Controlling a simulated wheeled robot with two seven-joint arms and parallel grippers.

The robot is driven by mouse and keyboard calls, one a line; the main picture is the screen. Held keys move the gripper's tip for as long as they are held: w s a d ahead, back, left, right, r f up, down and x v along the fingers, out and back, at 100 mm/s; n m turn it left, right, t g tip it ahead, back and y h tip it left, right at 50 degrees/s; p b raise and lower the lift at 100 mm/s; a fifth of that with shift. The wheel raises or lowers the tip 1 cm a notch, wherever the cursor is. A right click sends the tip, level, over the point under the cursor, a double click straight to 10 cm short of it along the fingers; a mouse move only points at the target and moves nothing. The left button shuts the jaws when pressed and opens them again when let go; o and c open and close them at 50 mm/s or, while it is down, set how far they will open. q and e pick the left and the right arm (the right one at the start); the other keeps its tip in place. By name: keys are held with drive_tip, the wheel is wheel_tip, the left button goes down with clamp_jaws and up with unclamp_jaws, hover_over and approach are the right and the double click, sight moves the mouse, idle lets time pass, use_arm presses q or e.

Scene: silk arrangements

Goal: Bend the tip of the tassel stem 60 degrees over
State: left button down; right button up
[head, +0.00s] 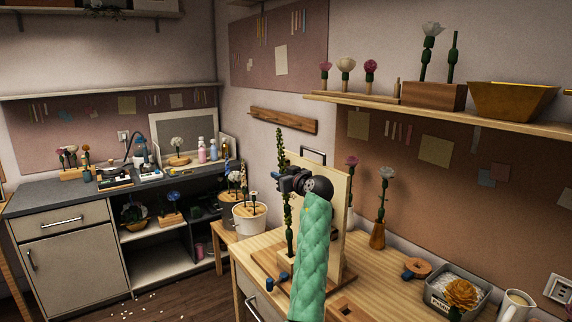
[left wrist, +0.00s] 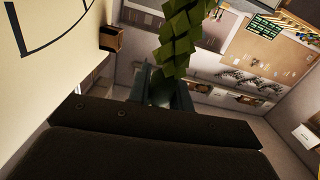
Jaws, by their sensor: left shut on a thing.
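The tassel stem (head: 279,146) is a tall, thin green stem with small leafy segments. It stands in front of an upright wooden board (head: 336,190), its lower part rising from a wooden base. Its upper part leans slightly left in the head view. My left gripper (head: 284,183) is shut on the stem about halfway up, with the tip free above it. In the left wrist view the green stem (left wrist: 178,42) rises from between the dark fingers (left wrist: 165,88). The fingers and wrist hide the gripped part. My right gripper is not in view.
The board (left wrist: 45,60) stands close beside the gripper, with a black angle line on its face. A white pot (head: 250,222) stands behind left.

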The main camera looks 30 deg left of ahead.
use_arm(q)
drive_tip(key=shift+w+a+f+h+p, duration=0.2)
drive_tip(key=shift+a+h+p, duration=0.2)
drive_tip(key=shift+h, duration=0.1)
drive_tip(key=shift+w+a+f+g+h+p, duration=0.2)
drive_tip(key=shift+a+h+p, duration=0.1)
drive_tip(key=shift+h+p, duration=0.25)
drive_tip(key=shift+w+a+f+g+h+p, duration=0.1)
drive_tip(key=shift+a+g+h+p, duration=0.1)
drive_tip(key=shift+a+h+p, duration=0.3)
drive_tip(key=shift+d, duration=0.2)
